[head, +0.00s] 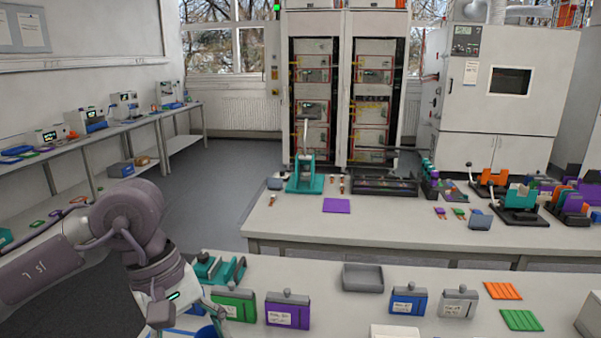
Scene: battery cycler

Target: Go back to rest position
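My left arm comes in from the left and bends down at a purple-grey joint. My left gripper (165,312) is at the lower left, over the left end of the near bench (340,318). It is beside a teal fixture (220,270) and a green pouch-like block (234,304). Its fingers are partly cut off and hard to make out, so I cannot tell whether it is open or holds anything. My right arm and gripper are not in view.
The near bench holds a purple block (287,311), a grey tray (363,278), a blue block (408,300) and a grey block (459,302). A second bench (400,230) with fixtures stands behind. Tall cabinets (345,90) are at the back. Floor (215,185) is open at left.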

